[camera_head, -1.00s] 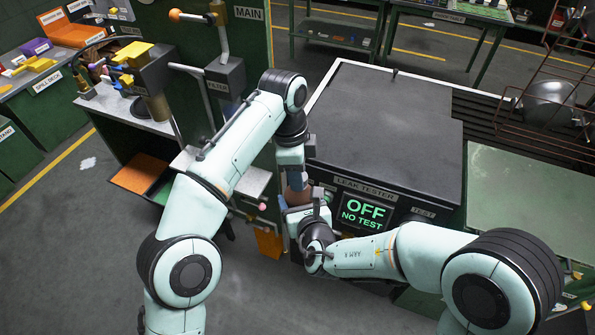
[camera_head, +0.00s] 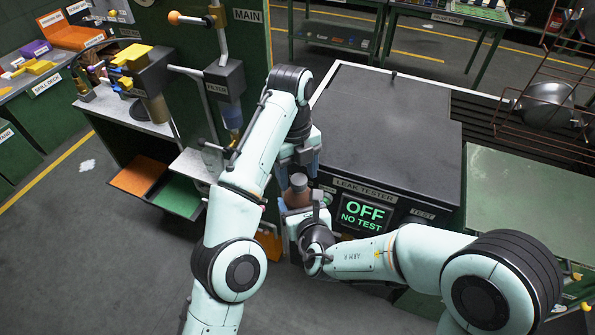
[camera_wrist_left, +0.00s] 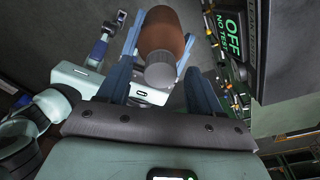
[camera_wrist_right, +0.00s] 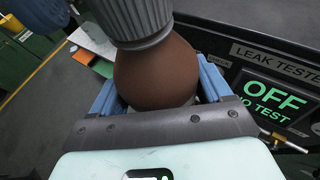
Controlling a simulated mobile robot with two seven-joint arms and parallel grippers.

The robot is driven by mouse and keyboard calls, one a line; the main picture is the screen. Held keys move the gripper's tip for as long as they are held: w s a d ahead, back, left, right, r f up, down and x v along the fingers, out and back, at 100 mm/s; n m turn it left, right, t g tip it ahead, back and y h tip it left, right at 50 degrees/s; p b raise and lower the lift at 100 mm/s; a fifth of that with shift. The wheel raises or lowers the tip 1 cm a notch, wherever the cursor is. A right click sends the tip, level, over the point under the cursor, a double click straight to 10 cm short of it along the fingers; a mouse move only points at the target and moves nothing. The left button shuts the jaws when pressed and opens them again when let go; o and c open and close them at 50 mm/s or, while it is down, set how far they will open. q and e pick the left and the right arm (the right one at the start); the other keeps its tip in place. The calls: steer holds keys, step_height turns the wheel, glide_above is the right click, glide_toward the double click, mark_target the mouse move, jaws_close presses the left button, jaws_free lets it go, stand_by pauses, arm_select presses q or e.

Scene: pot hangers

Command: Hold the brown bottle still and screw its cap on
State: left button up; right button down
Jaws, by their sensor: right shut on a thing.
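The brown bottle (camera_head: 297,197) is held in front of the leak tester. It shows large in the right wrist view (camera_wrist_right: 158,75) and end-on in the left wrist view (camera_wrist_left: 163,33). My right gripper (camera_head: 300,212) is shut around its body. The ribbed grey cap (camera_wrist_right: 138,20) sits on the bottle's neck and also shows in the left wrist view (camera_wrist_left: 160,70); how tight it is cannot be seen. My left gripper (camera_head: 299,169) is at the cap with its blue fingers spread, one on each side, with gaps to the cap.
The leak tester (camera_head: 385,110) stands just behind the bottle, its screen (camera_head: 363,214) reading OFF, NO TEST. A filter post (camera_head: 226,80) and a ledge with orange and green pads (camera_head: 177,195) stand to the left. Grey floor lies open at lower left.

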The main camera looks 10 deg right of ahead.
arm_select(q)
steer(key=o, duration=0.6)
steer(key=shift+c, duration=0.2)
